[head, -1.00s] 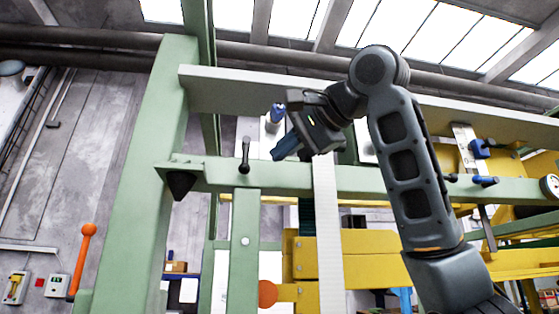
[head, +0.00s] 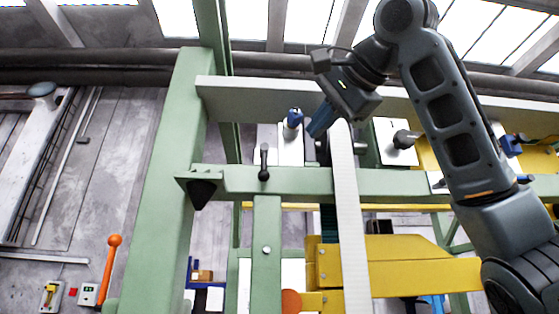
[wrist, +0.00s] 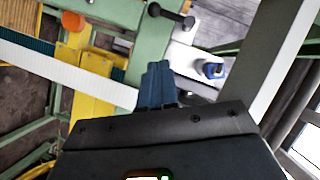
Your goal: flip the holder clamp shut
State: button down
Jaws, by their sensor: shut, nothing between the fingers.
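My gripper (head: 314,130) has blue fingers closed together with nothing between them. It is raised in front of the green frame, and its fingers also show in the wrist view (wrist: 158,72). A blue-capped part (head: 293,122) sits on a white plate just left of the fingertips; in the wrist view it is to the right of the fingers (wrist: 212,70). A black lever with a knob (head: 264,162) stands upright on the green crossbar, lower left of the fingers; it shows at the top of the wrist view (wrist: 170,15). I cannot tell which is the holder clamp.
A green post (head: 165,180) and a grey beam (head: 245,95) stand near the arm. A white strip (head: 348,220) hangs down past the green crossbar (head: 310,180). Yellow machine parts (head: 395,262) are below right. An orange lever (head: 110,265) is at lower left.

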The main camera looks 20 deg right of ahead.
jog(key=p, duration=0.2)
send_near(264, 165)
jog(key=w+d, duration=0.4)
jog(key=shift+w+a+f+p, duration=0.5)
jog(key=shift+w+a+f, duration=0.75)
jog(key=shift+a+f, duration=0.15)
jog(key=shift+a, duration=0.1)
